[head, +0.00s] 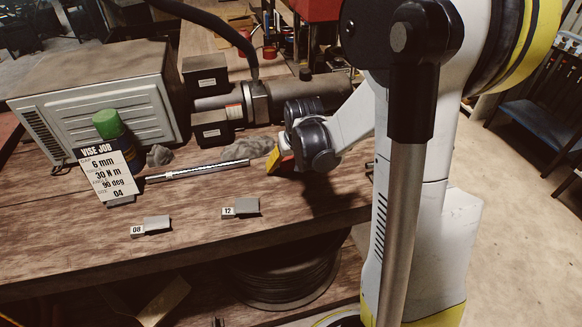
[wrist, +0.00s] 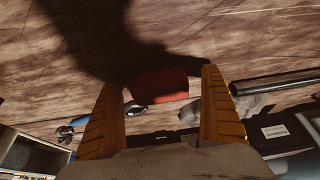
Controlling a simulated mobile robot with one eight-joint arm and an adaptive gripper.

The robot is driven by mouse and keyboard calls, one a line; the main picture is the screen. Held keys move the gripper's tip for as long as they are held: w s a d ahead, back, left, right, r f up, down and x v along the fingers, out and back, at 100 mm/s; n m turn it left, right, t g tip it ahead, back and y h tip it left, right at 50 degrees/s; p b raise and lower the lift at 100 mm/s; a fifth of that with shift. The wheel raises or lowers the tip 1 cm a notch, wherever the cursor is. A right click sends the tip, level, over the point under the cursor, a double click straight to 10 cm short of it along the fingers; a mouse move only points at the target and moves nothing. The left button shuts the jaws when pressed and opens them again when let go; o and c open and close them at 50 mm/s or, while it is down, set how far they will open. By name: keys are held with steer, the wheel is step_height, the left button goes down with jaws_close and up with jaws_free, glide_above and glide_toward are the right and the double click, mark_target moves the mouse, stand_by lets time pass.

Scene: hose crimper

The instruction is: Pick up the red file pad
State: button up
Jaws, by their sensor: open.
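The red file pad (wrist: 160,86) shows in the wrist view as a dull red block on the wooden bench. It lies between the orange ribbed fingers of my gripper (wrist: 162,80), nearer the image middle than the finger bases. The fingers are apart, one on each side of the pad, with a visible gap on the left; the right finger is close to its right end. I cannot tell how high the fingers are above the bench. In the head view my gripper (head: 277,160) is low over the bench, and I cannot make out the pad there.
A metal rod-like tool (head: 198,171) lies left of my gripper, beside grey lumps (head: 160,155). A job card (head: 108,175) and a green-capped can (head: 107,124) stand further left. Blocks marked 08 (head: 156,225) and 12 (head: 246,206) lie toward the front. A cylinder machine (head: 290,95) is behind.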

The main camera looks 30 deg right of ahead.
mark_target(291, 159)
steer(key=shift+c, duration=0.3)
steer(key=c, duration=1.5)
steer(key=shift+r, duration=0.1)
steer(key=shift+r+p, duration=0.4)
steer(key=shift+r, duration=0.2)
step_height(291, 159, up, 3)
steer(key=shift+r+p, duration=0.1)
steer(key=shift+p, duration=0.6)
steer(key=s+d+r+p, duration=0.1)
steer(key=s+d+r, duration=0.1)
steer(key=s, duration=0.1)
steer(key=s+d+r+p, duration=0.1)
steer(key=s+d+r, duration=0.1)
steer(key=d, duration=0.1)
steer(key=s+d+r+p, duration=0.1)
steer(key=s+d+r, duration=0.1)
steer(key=s+d, duration=0.1)
steer(key=shift+s+r, duration=0.25)
steer(key=shift+s, duration=0.05)
